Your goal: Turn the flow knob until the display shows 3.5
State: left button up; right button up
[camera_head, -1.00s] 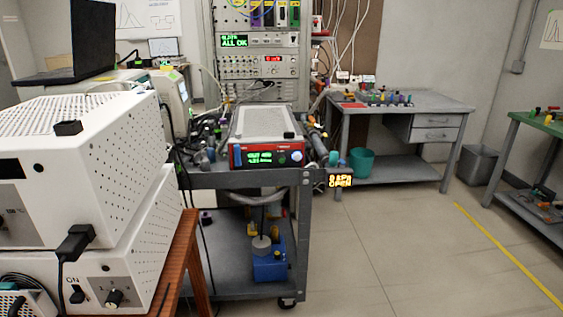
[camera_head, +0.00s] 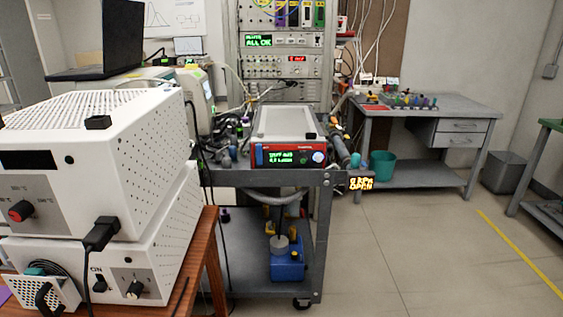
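A red-framed instrument (camera_head: 327,149) sits on the top shelf of a grey cart in the middle of the head view. Its green-lit display (camera_head: 280,157) shows two lines, too small and blurred to read surely. A pale round knob (camera_head: 318,157) is at the right of its front panel, with a small green spot beside it. I cannot tell which control is the flow knob. Neither of my grippers is in view.
The grey cart (camera_head: 322,230) holds a blue pump (camera_head: 287,265) on its lower shelf. White stacked boxes (camera_head: 150,150) on a wooden table (camera_head: 207,235) fill the left foreground. Open floor (camera_head: 400,260) lies right of the cart. A grey workbench (camera_head: 480,112) stands behind.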

aim_at(303, 158)
jog(key=u, duration=3.65)
jog(key=k, duration=1.65)
jog(key=z, duration=1.95)
